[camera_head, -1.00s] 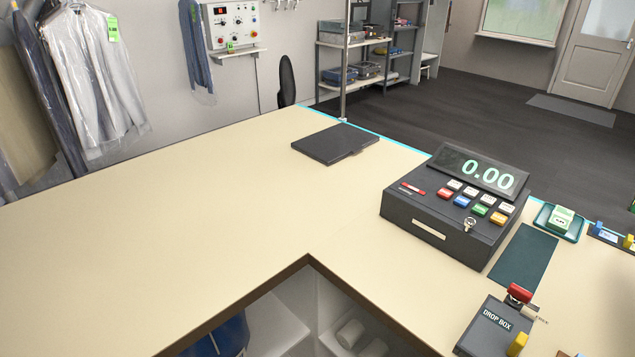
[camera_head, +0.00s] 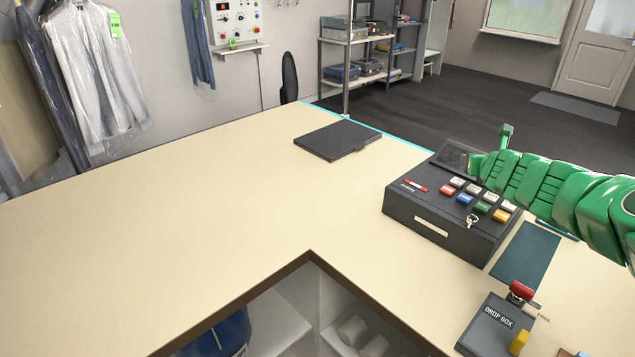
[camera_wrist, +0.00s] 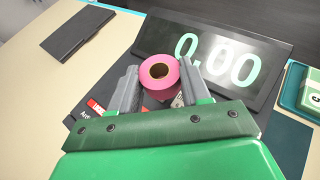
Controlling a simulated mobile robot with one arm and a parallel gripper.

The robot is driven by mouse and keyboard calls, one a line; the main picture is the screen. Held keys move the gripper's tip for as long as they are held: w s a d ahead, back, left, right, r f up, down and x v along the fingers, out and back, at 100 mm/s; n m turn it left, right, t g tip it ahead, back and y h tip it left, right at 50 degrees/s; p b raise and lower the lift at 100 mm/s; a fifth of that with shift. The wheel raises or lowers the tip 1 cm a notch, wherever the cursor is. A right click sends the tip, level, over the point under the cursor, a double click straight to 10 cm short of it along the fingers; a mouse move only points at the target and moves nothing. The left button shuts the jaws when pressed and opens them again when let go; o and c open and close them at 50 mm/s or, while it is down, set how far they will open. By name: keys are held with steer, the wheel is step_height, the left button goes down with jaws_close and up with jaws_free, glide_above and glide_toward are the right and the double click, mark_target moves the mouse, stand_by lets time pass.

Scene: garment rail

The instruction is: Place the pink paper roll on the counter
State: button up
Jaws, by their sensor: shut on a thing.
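The pink paper roll (camera_wrist: 159,73) shows in the wrist view, with its brown core facing the camera. It sits between the two grey fingers of my gripper (camera_wrist: 158,90), which is shut on it. In the wrist view the roll is in front of the cash register's display. In the head view my green arm reaches in from the right, with its end over the back of the register; the roll cannot be seen there. The beige counter (camera_head: 210,195) is broad and mostly bare to the left of the register.
The black cash register (camera_head: 430,205) stands on the counter's right part. A flat black folder (camera_head: 337,140) lies near the back edge. A dark mat (camera_head: 525,255) and a drop box (camera_head: 492,325) are at the right. An opening with shelves is at the front.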

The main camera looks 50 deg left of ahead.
steer(key=s+a+n+g+y, duration=0.1)
steer(key=s+a, duration=0.3)
steer(key=a, duration=0.2)
steer(key=s+a+f+n+g+y, duration=0.1)
steer(key=s+a, duration=0.3)
steer(key=a, duration=0.2)
steer(key=s+a+n+g+y, duration=0.1)
steer(key=s+a, duration=0.3)
steer(key=a, duration=0.1)
steer(key=shift+a+f+n, duration=0.15)
steer(key=shift+a+n, duration=0.25)
steer(key=s+a+f+n+g+y, duration=0.1)
steer(key=s+a+n+g, duration=0.2)
steer(key=s+a, duration=0.9)
steer(key=s+a+f+n+g, duration=0.1)
steer(key=s+a+n+g, duration=0.4)
steer(key=s, duration=1.2)
steer(key=s+a+f+n+g+y, duration=0.1)
steer(key=s+a+g, duration=0.1)
steer(key=s+a, duration=1.05)
glide_above(199, 208)
steer(key=shift+d+f, duration=0.2)
steer(key=shift+f, duration=4.6)
steer(key=shift+a+f, duration=0.25)
steer(key=shift+f, duration=0.2)
steer(key=shift+w+f, duration=0.1)
steer(key=shift+f, duration=1.35)
